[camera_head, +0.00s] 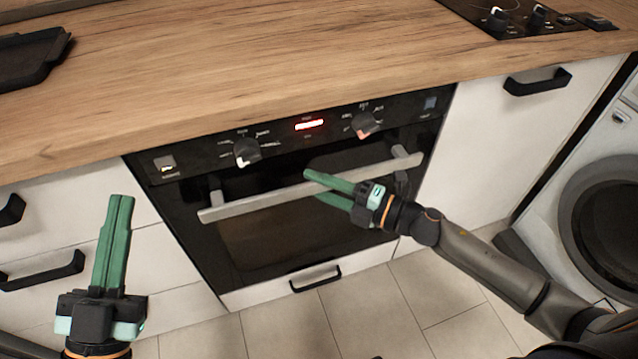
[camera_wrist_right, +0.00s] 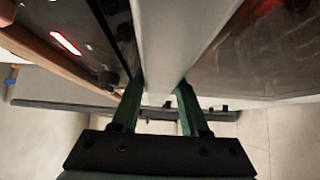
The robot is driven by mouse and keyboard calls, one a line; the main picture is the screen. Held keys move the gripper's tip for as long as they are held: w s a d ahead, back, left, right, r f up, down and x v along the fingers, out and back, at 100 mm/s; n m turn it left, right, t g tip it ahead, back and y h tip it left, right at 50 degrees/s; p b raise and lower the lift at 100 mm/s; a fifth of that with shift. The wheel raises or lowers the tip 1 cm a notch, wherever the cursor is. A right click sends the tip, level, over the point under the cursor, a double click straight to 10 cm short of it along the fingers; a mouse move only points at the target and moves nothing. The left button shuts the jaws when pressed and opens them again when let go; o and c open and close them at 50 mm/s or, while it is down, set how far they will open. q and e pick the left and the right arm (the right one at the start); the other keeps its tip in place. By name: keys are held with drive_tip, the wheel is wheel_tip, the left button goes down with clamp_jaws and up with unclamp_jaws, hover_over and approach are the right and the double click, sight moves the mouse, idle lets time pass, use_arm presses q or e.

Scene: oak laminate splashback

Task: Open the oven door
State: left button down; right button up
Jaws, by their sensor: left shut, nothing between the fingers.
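The black oven (camera_head: 290,215) is built in under the worktop, and its door looks closed. A pale bar handle (camera_head: 255,201) runs across the upper door; it also shows in the right wrist view (camera_wrist_right: 172,35). My right gripper (camera_head: 311,185) is at the middle of the handle, one finger above the bar and one below. In the right wrist view the green fingers (camera_wrist_right: 160,82) lie on both sides of the bar, with no clear gap visible. My left gripper (camera_head: 120,198) is shut and empty, to the left of the oven, in front of the white drawers.
The oven's control panel has two knobs (camera_head: 246,151) and a red display (camera_head: 309,125). A drawer (camera_head: 312,278) sits under the oven. A washing machine (camera_head: 606,210) stands at the right. The tiled floor (camera_head: 370,310) in front of the oven is clear.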

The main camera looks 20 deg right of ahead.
clamp_jaws()
idle(1.0)
